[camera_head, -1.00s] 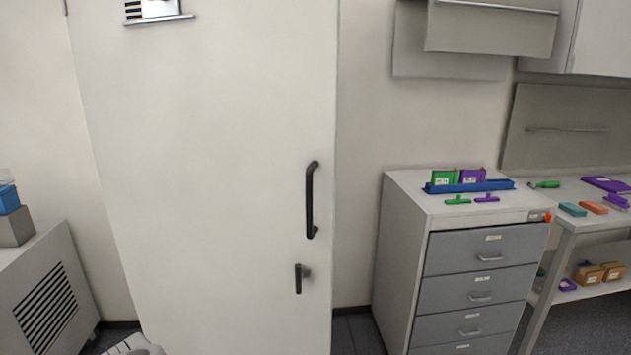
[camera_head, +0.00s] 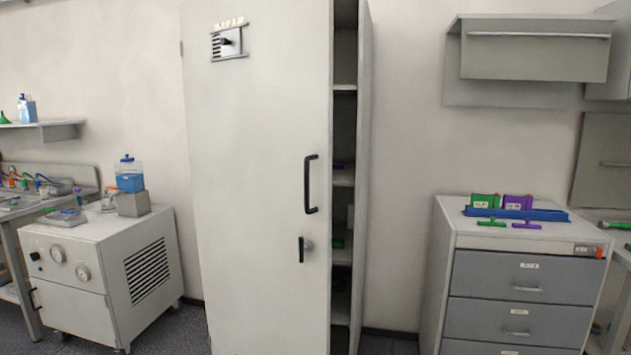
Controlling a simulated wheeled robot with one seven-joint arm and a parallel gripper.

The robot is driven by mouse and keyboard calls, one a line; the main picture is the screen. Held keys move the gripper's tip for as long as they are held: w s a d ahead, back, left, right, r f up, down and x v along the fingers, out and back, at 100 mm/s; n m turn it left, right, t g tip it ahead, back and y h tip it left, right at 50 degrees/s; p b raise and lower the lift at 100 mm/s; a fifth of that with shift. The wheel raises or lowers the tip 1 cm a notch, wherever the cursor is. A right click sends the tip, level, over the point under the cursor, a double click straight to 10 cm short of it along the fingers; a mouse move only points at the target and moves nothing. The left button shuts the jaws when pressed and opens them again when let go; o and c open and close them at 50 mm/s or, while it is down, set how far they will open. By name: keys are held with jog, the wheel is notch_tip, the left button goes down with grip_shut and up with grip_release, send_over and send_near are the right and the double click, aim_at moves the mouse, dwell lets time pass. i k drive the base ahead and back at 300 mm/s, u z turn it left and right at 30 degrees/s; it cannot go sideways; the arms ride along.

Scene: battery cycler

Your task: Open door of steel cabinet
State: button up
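The tall, light grey steel cabinet stands in the middle of the view. Its door (camera_head: 262,180) is ajar, with a dark vertical gap along its right edge. Through the gap several inner shelves (camera_head: 344,178) show, with small items on some of them; most of the inside is hidden by the door. A black bar handle (camera_head: 311,184) is on the door near its right edge. A smaller black lever (camera_head: 302,250) sits below it. My gripper is not in view.
A grey drawer unit (camera_head: 522,275) stands to the right, with a blue tray (camera_head: 515,214) on top. A white wheeled machine (camera_head: 75,285) with gauges stands to the left. Dark floor shows between it and the cabinet.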

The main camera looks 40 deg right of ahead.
aim_at(259, 120)
jog(key=u, duration=0.55)
jog(key=i, duration=0.8)
jog(key=u, duration=0.35)
jog(key=i, duration=0.8)
jog(key=z, duration=0.95)
jog(key=i, duration=0.75)
jog(key=z, duration=0.9)
